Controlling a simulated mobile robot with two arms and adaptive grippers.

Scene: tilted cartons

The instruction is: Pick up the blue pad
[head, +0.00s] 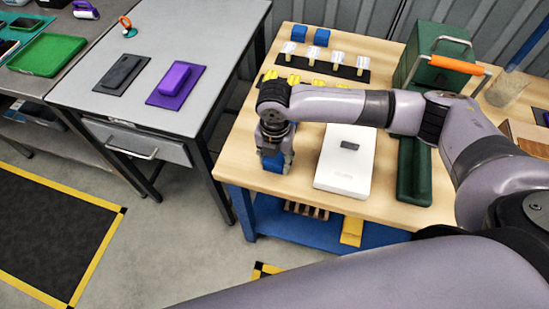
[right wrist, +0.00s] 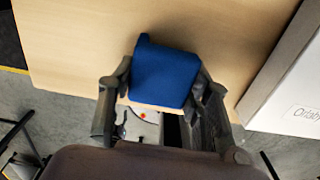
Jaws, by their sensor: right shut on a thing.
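My right gripper (head: 274,158) points down at the wooden table's near left corner. It is shut on a blue pad (right wrist: 163,72), with one finger on each side of it in the right wrist view (right wrist: 165,95). In the head view the pad (head: 270,163) shows as a small blue patch between the fingers, partly hidden by them. I cannot tell whether the pad touches the tabletop. My left gripper is not in view.
A white box (head: 345,170) stands right of the gripper, with a dark green case (head: 413,175) beyond it. A grey table (head: 190,60) holds a purple pad (head: 175,82).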

